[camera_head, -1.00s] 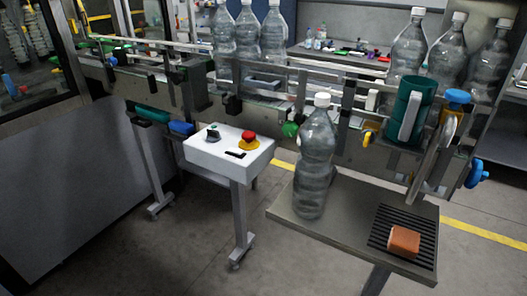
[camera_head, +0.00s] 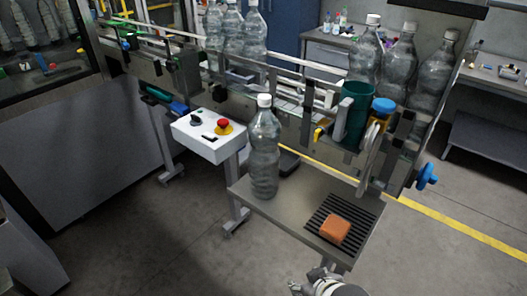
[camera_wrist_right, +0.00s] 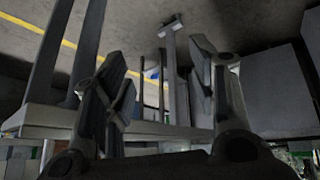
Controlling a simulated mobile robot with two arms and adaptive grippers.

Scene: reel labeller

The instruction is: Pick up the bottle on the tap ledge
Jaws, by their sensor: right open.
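A clear plastic bottle with a white cap (camera_head: 264,150) stands upright on the grey ledge (camera_head: 290,208), left of a black slotted drip grate (camera_head: 358,215). My right gripper (camera_head: 306,283) enters at the bottom edge of the head view, in front of and below the ledge, apart from the bottle. In the right wrist view the two fingers (camera_wrist_right: 160,78) are spread with nothing between them. That view shows the ledge's underside and legs; I cannot make out the bottle there. My left gripper is not in view.
An orange-brown block (camera_head: 334,229) lies on the grate. A conveyor with several more bottles (camera_head: 400,65) runs behind the ledge, with a green cylinder (camera_head: 355,112) at its front. A white control box with a red button (camera_head: 224,127) stands left. Floor in front is clear.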

